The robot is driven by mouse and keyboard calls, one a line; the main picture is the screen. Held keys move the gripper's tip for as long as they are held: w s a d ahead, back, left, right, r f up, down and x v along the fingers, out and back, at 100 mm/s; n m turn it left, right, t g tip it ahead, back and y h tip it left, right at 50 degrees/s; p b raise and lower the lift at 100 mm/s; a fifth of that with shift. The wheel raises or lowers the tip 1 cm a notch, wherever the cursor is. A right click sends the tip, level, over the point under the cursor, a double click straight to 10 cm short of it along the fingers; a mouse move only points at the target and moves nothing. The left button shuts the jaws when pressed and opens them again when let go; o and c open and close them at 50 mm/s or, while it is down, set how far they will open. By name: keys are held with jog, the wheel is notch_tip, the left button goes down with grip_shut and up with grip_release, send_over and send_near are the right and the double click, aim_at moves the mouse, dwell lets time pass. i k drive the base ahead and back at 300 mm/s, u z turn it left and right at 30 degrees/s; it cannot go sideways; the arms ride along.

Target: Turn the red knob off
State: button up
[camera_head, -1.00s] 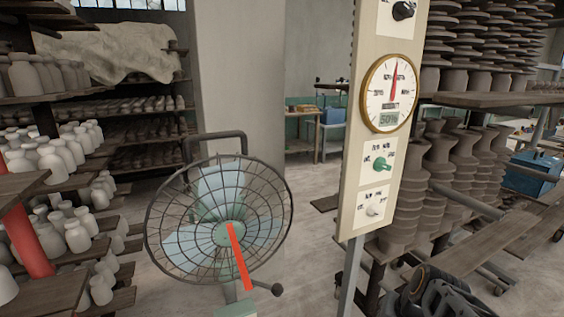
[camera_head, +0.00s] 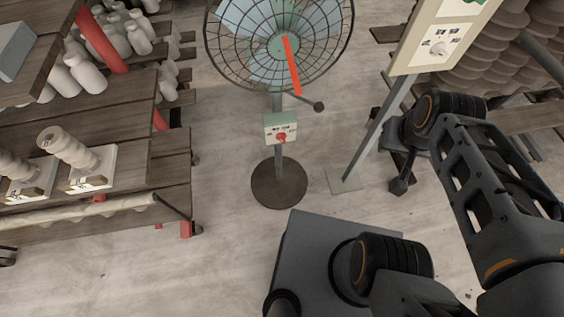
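The red knob (camera_head: 281,136) is on the front of a small pale control box (camera_head: 271,122) on the fan's stand, below the fan cage. The fan (camera_head: 280,45) stands upright on a round dark base (camera_head: 279,183). My arm comes in from the right. Its end, my gripper (camera_head: 398,187), seems to point down, to the right of the knob and well apart from it. The gripper is small and dark here, and I cannot tell whether its fingers are open.
Wooden shelves (camera_head: 165,170) with pale pottery are on the left. A dark lever (camera_head: 319,107) sticks out below the fan cage. The floor (camera_head: 220,235) before the fan is clear.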

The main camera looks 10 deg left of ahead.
aim_at(281, 136)
jog(key=z, duration=1.05)
jog(key=k, duration=1.1)
jog(key=u, duration=1.6)
jog(key=i, duration=0.5)
jog(key=u, duration=0.05)
